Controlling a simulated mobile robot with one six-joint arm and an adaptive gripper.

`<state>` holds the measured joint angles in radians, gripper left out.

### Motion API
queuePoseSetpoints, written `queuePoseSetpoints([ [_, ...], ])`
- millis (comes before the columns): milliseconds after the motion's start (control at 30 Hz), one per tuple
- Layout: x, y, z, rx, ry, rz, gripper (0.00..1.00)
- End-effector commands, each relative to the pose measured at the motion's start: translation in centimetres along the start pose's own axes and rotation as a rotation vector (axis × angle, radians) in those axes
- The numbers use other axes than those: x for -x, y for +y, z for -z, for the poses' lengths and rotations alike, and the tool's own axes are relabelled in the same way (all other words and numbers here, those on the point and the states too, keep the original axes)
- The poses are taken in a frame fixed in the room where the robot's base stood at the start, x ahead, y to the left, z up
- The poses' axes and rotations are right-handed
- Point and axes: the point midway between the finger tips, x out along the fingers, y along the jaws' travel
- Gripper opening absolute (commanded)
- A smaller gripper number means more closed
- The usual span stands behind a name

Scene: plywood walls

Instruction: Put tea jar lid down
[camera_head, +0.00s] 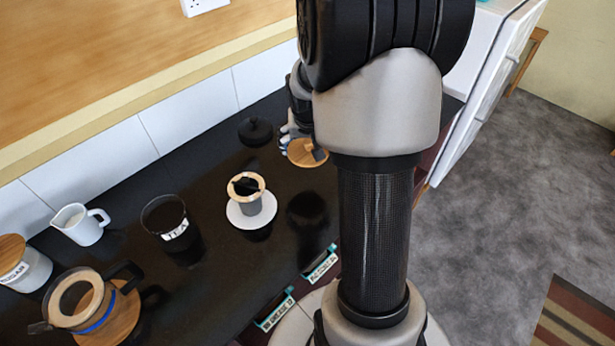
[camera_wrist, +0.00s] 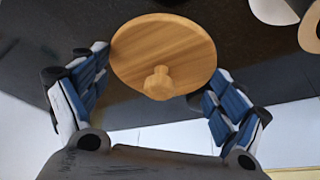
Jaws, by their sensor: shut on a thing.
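The round wooden tea jar lid (camera_head: 306,153) is at the back right of the dark counter, partly behind my arm. In the wrist view the lid (camera_wrist: 165,50) has its small knob (camera_wrist: 159,83) toward my palm. My gripper (camera_wrist: 155,75) is shut on the lid, with a blue-padded finger at each side of its edge. In the head view my gripper (camera_head: 298,138) is mostly hidden behind my arm. I cannot tell whether the lid touches the counter. The black jar labelled TEA (camera_head: 176,232) stands upright and uncovered at the counter's middle left.
A dripper cup (camera_head: 247,203) on a white saucer (camera_head: 236,217) stands between the jar and lid. A black knobbed object (camera_head: 255,131) is just left of my gripper. A white pitcher (camera_head: 82,225), SUGAR jar (camera_head: 24,270) and glass pot (camera_head: 79,300) fill the left.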

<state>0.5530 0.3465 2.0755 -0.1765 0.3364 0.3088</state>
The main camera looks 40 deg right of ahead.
Motion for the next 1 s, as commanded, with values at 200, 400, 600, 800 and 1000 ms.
queuePoseSetpoints([
  [200, -5.2, 0.0, -2.2, 0.001, -0.003, 0.0, 0.65],
  [400, -6.8, 0.0, -2.8, 0.0, 0.001, 0.0, 0.65],
  [600, -8.9, 0.0, -3.7, 0.0, -0.001, 0.0, 0.65],
  [800, -10.8, 0.0, -4.5, 0.0, 0.0, 0.0, 0.65],
  [1000, -10.6, 0.0, -4.3, 0.0, 0.001, 0.001, 0.65],
])
